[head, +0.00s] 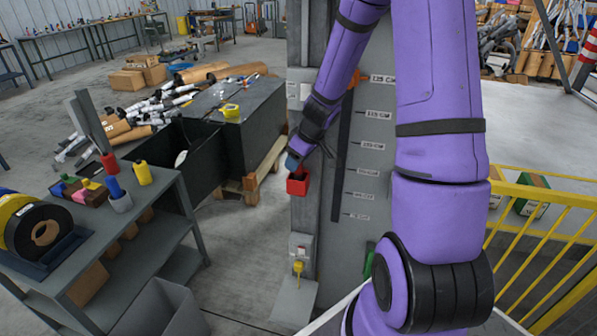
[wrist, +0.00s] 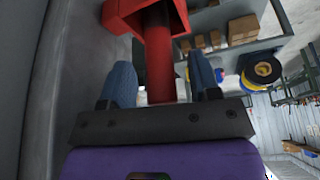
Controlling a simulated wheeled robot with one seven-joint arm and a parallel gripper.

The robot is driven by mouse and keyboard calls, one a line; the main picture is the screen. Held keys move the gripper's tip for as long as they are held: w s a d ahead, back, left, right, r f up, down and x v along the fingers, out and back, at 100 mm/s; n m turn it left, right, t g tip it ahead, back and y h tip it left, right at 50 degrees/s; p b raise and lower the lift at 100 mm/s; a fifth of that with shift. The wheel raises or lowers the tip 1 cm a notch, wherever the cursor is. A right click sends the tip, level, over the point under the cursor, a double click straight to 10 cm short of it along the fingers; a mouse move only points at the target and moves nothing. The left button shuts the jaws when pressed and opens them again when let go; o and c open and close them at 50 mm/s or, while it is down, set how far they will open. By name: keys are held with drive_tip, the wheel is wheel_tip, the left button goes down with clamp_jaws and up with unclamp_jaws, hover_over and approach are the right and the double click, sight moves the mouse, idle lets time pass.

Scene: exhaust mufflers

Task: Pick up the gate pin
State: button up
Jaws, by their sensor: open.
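A red cylinder (wrist: 159,50), which I take to be the gate pin, shows in the wrist view. It runs from a red holder (wrist: 116,14) at the top down between my fingers. My gripper (wrist: 162,72) is open, with one blue finger on each side of the cylinder and gaps beside it. In the head view the red holder (head: 298,185) is on the grey post, and my gripper (head: 294,160) is just above it. The cylinder cannot be made out there.
The tall grey post (head: 340,230) with labels stands close to my arm. A grey box with a yellow part (head: 298,267) is lower on it. A grey bench (head: 140,200) with coloured bottles and spools is at left. A yellow railing (head: 545,190) is at right.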

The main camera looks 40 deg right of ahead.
drive_tip(key=shift+w+a+f, duration=0.15)
drive_tip(key=shift+w+f, duration=0.05)
drive_tip(key=shift+f, duration=0.25)
drive_tip(key=shift+c, duration=0.3)
clamp_jaws()
drive_tip(key=shift+r, duration=0.2)
drive_tip(key=shift+r, duration=0.35)
drive_tip(key=shift+r, duration=0.3)
